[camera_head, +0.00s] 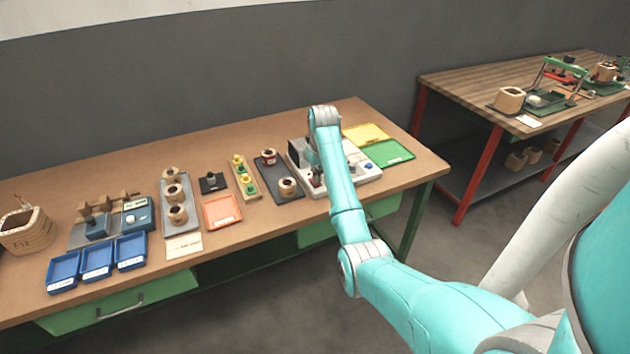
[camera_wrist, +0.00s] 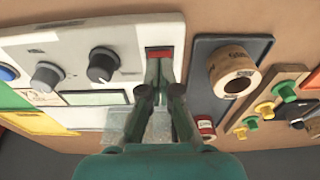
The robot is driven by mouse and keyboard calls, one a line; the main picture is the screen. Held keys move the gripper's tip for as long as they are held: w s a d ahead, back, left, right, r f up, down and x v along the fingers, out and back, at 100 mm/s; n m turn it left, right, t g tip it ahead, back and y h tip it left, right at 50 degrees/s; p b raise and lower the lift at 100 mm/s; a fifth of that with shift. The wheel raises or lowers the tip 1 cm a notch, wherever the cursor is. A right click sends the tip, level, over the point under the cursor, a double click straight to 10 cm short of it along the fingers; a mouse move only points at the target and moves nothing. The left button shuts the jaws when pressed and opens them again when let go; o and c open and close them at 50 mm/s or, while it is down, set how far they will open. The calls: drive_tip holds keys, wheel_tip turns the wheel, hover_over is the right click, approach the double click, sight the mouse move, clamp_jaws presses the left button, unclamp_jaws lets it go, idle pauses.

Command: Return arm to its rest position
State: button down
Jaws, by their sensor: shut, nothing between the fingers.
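My teal arm reaches out over the far right part of the wooden workbench (camera_head: 130,170). In the wrist view my gripper (camera_wrist: 161,75) is shut and empty, its fingertips close together over a white instrument box (camera_wrist: 90,35) with knobs. A small red part (camera_wrist: 160,53) on the box shows just beyond the fingertips; I cannot tell whether they touch it. In the head view the same box (camera_head: 368,168) is partly hidden behind my arm, and the gripper shows only in part.
Left of the box are a dark tray (camera_head: 290,192) with coils, a terminal board (camera_head: 246,187), and an orange tray (camera_head: 221,211). Yellow (camera_head: 366,134) and green (camera_head: 389,154) trays lie right of it. A second table (camera_head: 470,90) stands at the right. Air above the bench is free.

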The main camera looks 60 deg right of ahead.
drive_tip(key=shift+f, duration=0.3)
idle(0.6)
